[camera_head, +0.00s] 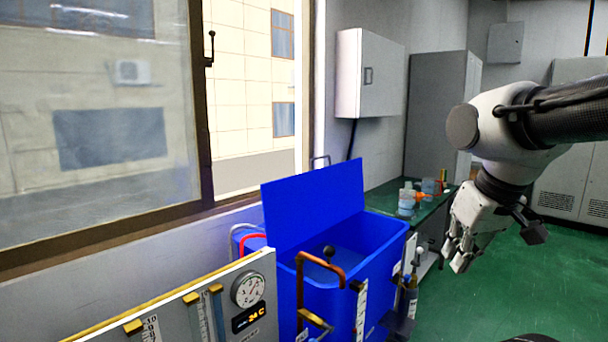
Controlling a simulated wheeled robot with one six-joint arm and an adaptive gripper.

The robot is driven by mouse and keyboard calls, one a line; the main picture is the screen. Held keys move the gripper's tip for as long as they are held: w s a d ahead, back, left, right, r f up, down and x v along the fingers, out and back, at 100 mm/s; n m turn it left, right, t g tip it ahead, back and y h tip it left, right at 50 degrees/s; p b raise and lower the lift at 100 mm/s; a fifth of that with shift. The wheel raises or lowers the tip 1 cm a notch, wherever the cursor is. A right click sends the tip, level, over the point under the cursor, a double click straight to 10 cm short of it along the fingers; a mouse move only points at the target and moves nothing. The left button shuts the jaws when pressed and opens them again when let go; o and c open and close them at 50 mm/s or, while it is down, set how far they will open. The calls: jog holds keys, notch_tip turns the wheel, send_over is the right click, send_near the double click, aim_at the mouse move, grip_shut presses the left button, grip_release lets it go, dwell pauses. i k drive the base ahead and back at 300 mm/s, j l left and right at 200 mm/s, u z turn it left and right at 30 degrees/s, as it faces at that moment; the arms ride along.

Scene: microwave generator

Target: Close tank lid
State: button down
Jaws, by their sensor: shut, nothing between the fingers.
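The blue tank (320,298) stands at the lower middle of the head view. Its flat blue lid (312,205) is raised along the back edge, upright and leaning back a little, so the tank's top is open. My gripper (459,262) hangs from my arm to the right of the tank, pointing down, apart from both tank and lid. Its fingers are shut with nothing held.
A copper pipe (322,262) with a black knob rises at the tank's front. A grey panel with a gauge (248,289) stands at front left. A green bench (390,197) with bottles is behind. A window (100,120) is on the left. Green floor (500,290) is clear at right.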

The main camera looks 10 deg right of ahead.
aim_at(298, 208)
jog(key=i+l+u, duration=0.25)
jog(key=l, duration=0.15)
jog(key=i+l+u, duration=0.2)
jog(key=l, duration=0.25)
jog(key=i+l+u, duration=0.1)
jog(key=l+u, duration=0.15)
jog(key=l, duration=0.2)
jog(key=i+l+u, duration=0.2)
jog(key=l, duration=0.3)
jog(key=l+u, duration=0.25)
jog(key=l, duration=0.25)
